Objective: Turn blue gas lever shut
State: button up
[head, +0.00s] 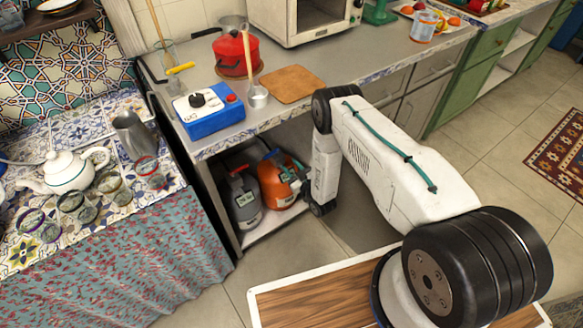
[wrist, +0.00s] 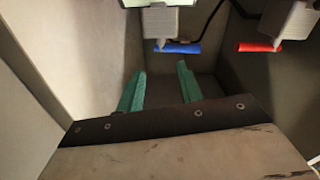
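In the wrist view, the blue gas lever (wrist: 178,47) is a short bar lying crosswise under a grey block, near the top of the picture. My gripper (wrist: 160,72) has two green fingers that stand apart with nothing between them. The fingertips are below the blue lever in the picture and apart from it, with the lever's middle slightly right of the gap's centre. A similar red lever (wrist: 260,47) is to the right, under another grey block. In the head view, my arm reaches into the open cabinet under the counter, and my fingers and the levers cannot be made out.
An orange canister (head: 277,184) and a grey canister (head: 243,200) stand on the cabinet's lower shelf, left of my arm. Pale and dark cabinet walls close in around my gripper. The counter (head: 350,65) above holds a red pot (head: 236,55) and a blue box (head: 212,122).

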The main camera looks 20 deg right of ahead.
aim_at(271, 155)
jog(key=v, duration=0.7)
jog(key=shift+s, duration=0.35)
jog(key=shift+d, duration=0.15)
jog(key=shift+c, duration=0.4)
jog(key=w+r, duration=0.2)
jog(key=shift+r, duration=0.3)
grip_shut()
jog(key=a+r+g+y, duration=0.2)
jog(key=a+r+g, duration=0.1)
jog(key=r, duration=0.2)
jog(key=w+a+f, duration=0.2)
jog(key=w, duration=0.3)
jog(key=w+a+f, duration=0.3)
jog(key=w, duration=0.3)
jog(key=shift+a+f, duration=0.25)
jog(key=shift+f, duration=0.05)
